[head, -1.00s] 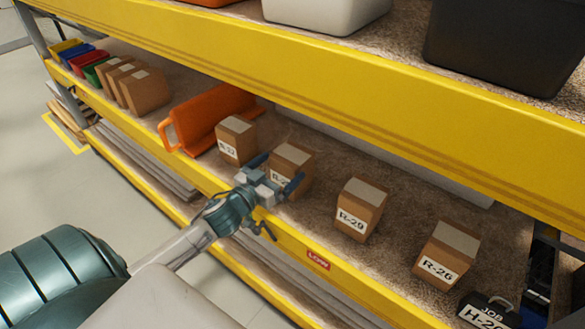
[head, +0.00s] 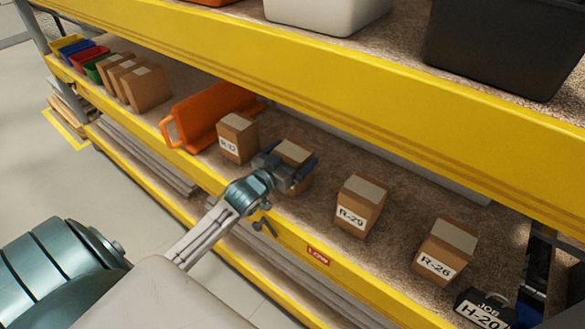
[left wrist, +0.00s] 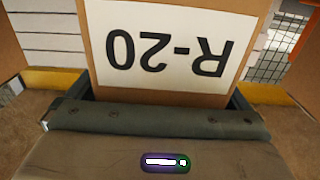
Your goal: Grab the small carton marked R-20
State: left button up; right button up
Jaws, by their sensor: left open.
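The small carton marked R-20 (head: 294,153) stands on the middle shelf, second from the left in a row of labelled cartons. My left gripper (head: 291,176) is at its front face, jaws open, with one finger to each side of the carton. The gripper hides the carton's label in the head view. In the left wrist view the white R-20 label (left wrist: 168,50) appears upside down, close in front of the gripper's palm. Whether the fingers touch the carton's sides cannot be seen. My right gripper does not show.
A carton with a partly readable label (head: 238,138) stands just left, and cartons R-29 (head: 359,203) and R-26 (head: 444,250) stand to the right.

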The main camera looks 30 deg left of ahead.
pick_arm(q)
jog(key=shift+c, duration=0.2)
jog(key=c, duration=1.1)
jog(key=shift+r, duration=0.15)
